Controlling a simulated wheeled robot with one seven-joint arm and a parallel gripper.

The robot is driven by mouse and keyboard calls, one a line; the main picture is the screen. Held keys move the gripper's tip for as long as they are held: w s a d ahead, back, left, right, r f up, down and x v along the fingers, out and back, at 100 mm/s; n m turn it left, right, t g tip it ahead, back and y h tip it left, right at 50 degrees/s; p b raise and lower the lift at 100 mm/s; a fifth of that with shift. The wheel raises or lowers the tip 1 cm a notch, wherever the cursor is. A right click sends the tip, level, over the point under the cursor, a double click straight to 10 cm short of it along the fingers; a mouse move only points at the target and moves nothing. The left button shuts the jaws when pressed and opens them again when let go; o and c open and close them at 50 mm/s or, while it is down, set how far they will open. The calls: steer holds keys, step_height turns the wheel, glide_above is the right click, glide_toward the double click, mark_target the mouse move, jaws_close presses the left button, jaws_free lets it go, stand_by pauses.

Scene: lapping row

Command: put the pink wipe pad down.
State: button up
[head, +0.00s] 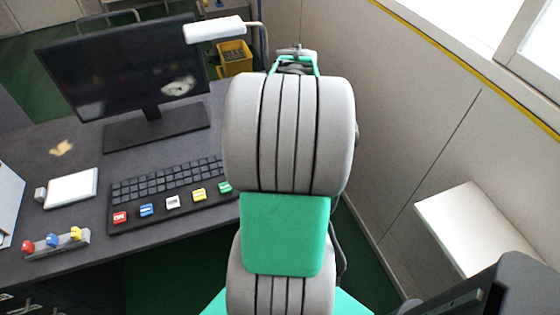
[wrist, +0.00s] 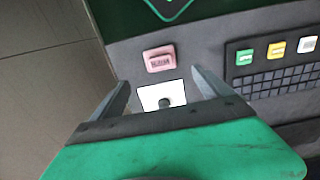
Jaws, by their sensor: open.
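The pink wipe pad (wrist: 159,58) lies flat on the grey desk top in the wrist view, with darker marking on its face. My gripper (wrist: 160,79) is open, its two grey fingers spread apart with nothing gripped. The pad is just beyond the fingertips, apart from both. A white square with a dark round spot (wrist: 150,94) shows between the fingers, nearer my palm. In the head view my arm covers the middle, and I cannot see the pad there.
The keyboard (head: 165,185) with coloured keys lies left of my arm in the head view. A monitor (head: 125,75) stands behind it. A white pad (head: 71,188) and a block with coloured knobs (head: 57,244) are further left. A wall (head: 400,130) is to the right.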

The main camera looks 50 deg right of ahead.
steer(key=w+a+r+n+t, duration=0.1)
steer(key=w+a+r, duration=0.1)
steer(key=w+a, duration=0.3)
steer(key=w+a+r+n, duration=0.1)
steer(key=w+a+n, duration=0.1)
steer(key=a, duration=0.5)
steer(key=a+r+n+t, duration=0.1)
steer(key=a+n+t, duration=0.1)
steer(key=a, duration=1.7)
steer(key=shift+a+r+n, duration=0.3)
steer(key=shift+a+n, duration=0.05)
steer(key=shift+n, duration=0.25)
steer(key=shift+s, duration=0.1)
